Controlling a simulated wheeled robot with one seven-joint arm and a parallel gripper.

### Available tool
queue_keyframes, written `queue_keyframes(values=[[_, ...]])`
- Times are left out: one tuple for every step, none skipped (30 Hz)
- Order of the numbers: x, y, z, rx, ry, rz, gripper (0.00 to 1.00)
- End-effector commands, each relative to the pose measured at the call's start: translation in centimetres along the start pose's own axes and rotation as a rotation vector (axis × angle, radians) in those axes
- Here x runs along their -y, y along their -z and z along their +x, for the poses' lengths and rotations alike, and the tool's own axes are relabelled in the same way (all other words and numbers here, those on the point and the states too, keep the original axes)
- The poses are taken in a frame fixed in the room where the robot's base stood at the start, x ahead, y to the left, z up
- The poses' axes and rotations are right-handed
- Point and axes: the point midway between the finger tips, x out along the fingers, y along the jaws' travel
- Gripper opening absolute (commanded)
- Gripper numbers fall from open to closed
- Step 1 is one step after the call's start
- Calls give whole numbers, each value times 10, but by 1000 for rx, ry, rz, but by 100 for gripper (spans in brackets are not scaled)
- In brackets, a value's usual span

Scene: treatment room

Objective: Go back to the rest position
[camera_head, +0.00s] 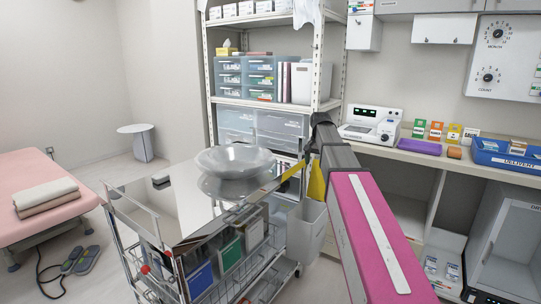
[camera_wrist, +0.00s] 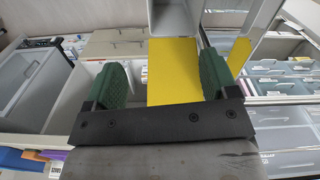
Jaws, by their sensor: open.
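My arm with its pink cover reaches up from the lower right of the head view, toward the shelf and the steel trolley (camera_head: 150,215). My gripper's fingertips are hard to make out in that view, behind the dark wrist. In the wrist view my gripper (camera_wrist: 163,78) shows two green pads set wide apart, open with nothing held between them. A yellow panel (camera_wrist: 174,72) shows beyond and between the pads; I cannot tell what it belongs to.
A steel bowl (camera_head: 235,158) stands on the trolley, left of my arm. A shelf rack (camera_head: 262,105) with drawers is behind. A counter (camera_head: 470,160) at right holds a white device (camera_head: 371,123), small boxes and a blue tray (camera_head: 508,155). A pink bed (camera_head: 40,180) stands left.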

Motion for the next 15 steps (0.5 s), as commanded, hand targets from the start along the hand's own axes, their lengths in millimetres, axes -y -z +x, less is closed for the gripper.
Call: queue_keyframes(values=[[-7,-15,26,5,-2,-21,80],[-9,-20,39,4,-2,-34,80],[-13,-28,55,4,-2,-52,80],[-15,-33,68,4,-2,-65,80],[-18,-39,79,4,-2,-78,80],[-22,-47,95,4,-1,-95,80],[-24,-53,106,3,-1,-109,80],[-27,-59,118,3,-1,-121,80],[-31,-68,132,3,-1,-140,80],[-34,-74,144,3,-1,-152,80],[-38,-81,154,2,-1,-166,80],[-42,-90,168,3,-1,-183,80],[-45,-97,177,2,-1,-196,80],[-48,-105,187,3,-1,-209,80],[-53,-114,200,2,-1,-227,80]])
